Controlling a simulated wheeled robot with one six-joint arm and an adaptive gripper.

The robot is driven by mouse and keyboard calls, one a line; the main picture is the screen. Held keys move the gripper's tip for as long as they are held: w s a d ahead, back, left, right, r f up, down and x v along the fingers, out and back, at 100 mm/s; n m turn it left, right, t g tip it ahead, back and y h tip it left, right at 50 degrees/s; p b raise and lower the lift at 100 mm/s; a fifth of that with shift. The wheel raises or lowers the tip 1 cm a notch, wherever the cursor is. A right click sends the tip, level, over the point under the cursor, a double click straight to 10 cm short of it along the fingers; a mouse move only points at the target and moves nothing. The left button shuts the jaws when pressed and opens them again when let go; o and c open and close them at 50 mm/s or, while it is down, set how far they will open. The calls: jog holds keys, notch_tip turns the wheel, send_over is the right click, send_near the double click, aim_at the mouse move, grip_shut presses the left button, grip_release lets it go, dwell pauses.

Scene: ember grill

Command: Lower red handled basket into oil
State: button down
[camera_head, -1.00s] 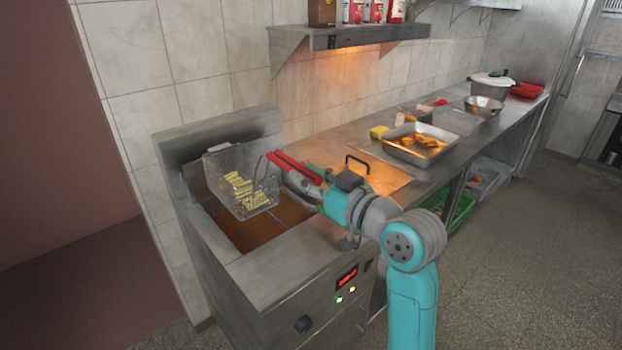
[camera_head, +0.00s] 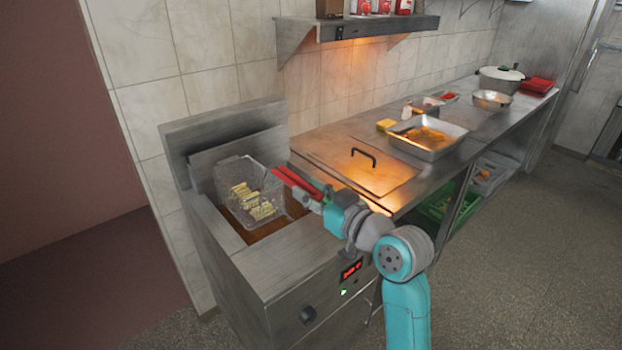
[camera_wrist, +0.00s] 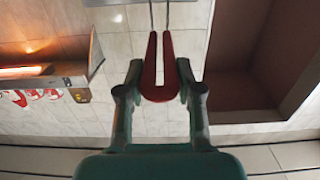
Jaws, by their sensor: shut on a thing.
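The wire basket (camera_head: 250,191) holds pale yellow fries (camera_head: 252,202) and sits low over the fryer well, partly inside its rim. Its red handle (camera_head: 297,182) points right toward my gripper (camera_head: 313,190). In the wrist view, my gripper (camera_wrist: 160,90) is shut on the red handle (camera_wrist: 160,70), with a finger on each side. Brown oil (camera_head: 262,232) shows in the fryer (camera_head: 230,262) below and in front of the basket. I cannot tell whether the basket's bottom touches the oil.
A flat lid with a black handle (camera_head: 364,156) covers the counter right of the fryer. A metal tray of orange food (camera_head: 427,137) and a yellow sponge (camera_head: 386,125) lie farther along. A shelf (camera_head: 360,27) hangs on the wall above. The fryer's back panel rises behind the basket.

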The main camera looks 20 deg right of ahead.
jog(key=shift+f, duration=7.95)
jog(key=c, duration=0.8)
grip_release()
jog(key=shift+o, duration=0.6)
jog(key=shift+f, duration=0.15)
